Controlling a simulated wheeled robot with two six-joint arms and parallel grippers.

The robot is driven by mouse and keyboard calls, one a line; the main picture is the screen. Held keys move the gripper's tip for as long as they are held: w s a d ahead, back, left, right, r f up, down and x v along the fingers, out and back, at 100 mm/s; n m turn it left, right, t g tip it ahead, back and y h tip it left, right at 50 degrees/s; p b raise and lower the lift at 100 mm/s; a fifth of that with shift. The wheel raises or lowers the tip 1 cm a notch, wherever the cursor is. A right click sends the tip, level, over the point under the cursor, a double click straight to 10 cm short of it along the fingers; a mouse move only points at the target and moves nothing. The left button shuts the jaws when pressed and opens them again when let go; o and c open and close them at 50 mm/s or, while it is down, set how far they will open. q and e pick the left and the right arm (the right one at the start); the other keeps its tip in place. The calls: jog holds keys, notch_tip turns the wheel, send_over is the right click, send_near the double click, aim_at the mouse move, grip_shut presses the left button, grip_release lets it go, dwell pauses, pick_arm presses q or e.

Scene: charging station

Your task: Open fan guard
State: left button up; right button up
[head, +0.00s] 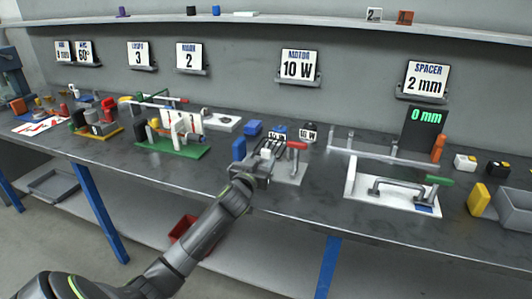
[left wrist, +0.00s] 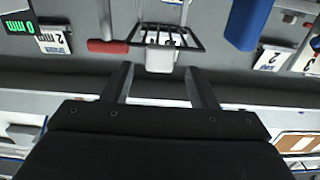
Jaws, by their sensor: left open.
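The fan guard, a small dark wire cage (head: 271,148), stands on a light grey base plate (head: 292,171) at the middle of the bench. In the left wrist view its bars (left wrist: 150,29) show at the top centre. A pale block or tab (left wrist: 160,60) shows at the guard's near edge. My left gripper (head: 262,163) is at the guard's near side. In the left wrist view its two fingers (left wrist: 160,68) are apart, with the pale tab in the gap between their tips. I cannot tell whether they touch it. My right gripper is not in view.
A red-handled lever (head: 298,146) stands just right of the guard, and a blue block (head: 239,148) just left. A white fixture with a green-handled clamp (head: 392,191) is further right. A green-based fixture (head: 172,148) is left. The bench's front strip is mostly clear.

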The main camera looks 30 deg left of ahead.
aim_at(265, 154)
pick_arm(q)
jog(key=shift+x, duration=2.4)
jog(key=shift+d, duration=0.1)
grip_shut()
